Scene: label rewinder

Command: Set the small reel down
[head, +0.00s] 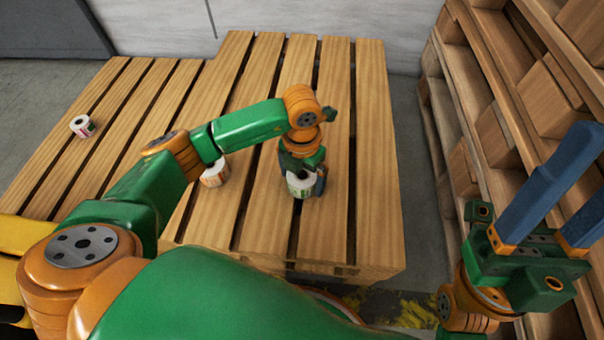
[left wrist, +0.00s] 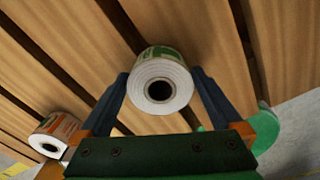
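A small white label reel with a green printed side (head: 301,187) is between the blue fingers of my left gripper (head: 306,182), over the front part of the wooden pallet (head: 375,200). In the left wrist view the reel (left wrist: 160,82) faces the camera with its dark core hole, and the fingers appear to touch it on both sides. I cannot tell whether its far end touches the slats. My right gripper (head: 588,165) is raised at the right, fingers apart and empty.
A reel with an orange print (head: 215,174) stands on the pallet left of the held one, partly behind my left arm. A red-and-green printed reel (head: 82,126) is at the far left. Stacked pallets (head: 500,90) rise at the right. The pallet's back slats are clear.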

